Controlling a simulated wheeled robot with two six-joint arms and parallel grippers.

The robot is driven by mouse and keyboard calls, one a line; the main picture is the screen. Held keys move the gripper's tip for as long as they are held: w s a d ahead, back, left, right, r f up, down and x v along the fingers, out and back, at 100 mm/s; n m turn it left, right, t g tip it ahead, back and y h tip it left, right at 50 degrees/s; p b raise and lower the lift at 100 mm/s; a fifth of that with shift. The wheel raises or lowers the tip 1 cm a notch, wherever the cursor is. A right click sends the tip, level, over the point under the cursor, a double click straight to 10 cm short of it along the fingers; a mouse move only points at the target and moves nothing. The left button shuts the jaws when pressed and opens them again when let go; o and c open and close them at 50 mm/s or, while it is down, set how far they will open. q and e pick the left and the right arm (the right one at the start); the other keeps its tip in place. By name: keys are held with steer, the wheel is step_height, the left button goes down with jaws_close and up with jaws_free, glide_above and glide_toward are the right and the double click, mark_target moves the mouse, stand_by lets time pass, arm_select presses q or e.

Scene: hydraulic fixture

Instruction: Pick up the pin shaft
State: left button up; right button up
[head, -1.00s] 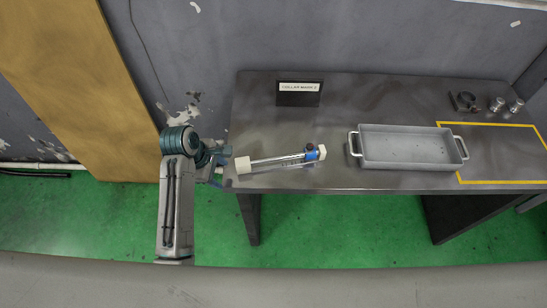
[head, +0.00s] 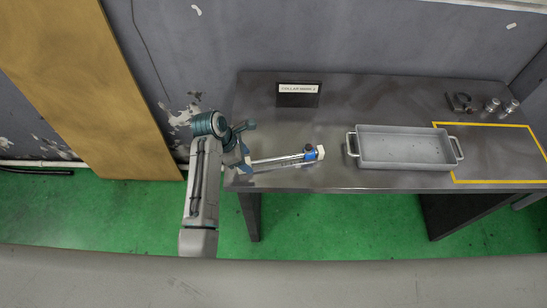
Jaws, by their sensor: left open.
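The pin shaft (head: 280,160) is a slim silver rod lying across the left part of the table, near its front edge. My right gripper is not in view.
A grey metal tray (head: 405,165) with two handles stands right of the shaft on the dark table (head: 290,123). A small black sign (head: 298,98) stands at the back. Several small metal parts (head: 492,104) and a yellow-marked zone (head: 500,182) are at the right.

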mark_target(248, 160)
arm_select(q)
steer(key=shift+p+x, duration=0.35)
steer(key=shift+x, duration=0.7)
steer(key=shift+d+f, duration=0.25)
steer(key=shift+f, duration=0.3)
steer(key=c, duration=1)
jaws_close()
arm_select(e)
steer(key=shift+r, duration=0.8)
arm_select(q)
steer(key=shift+w, duration=0.1)
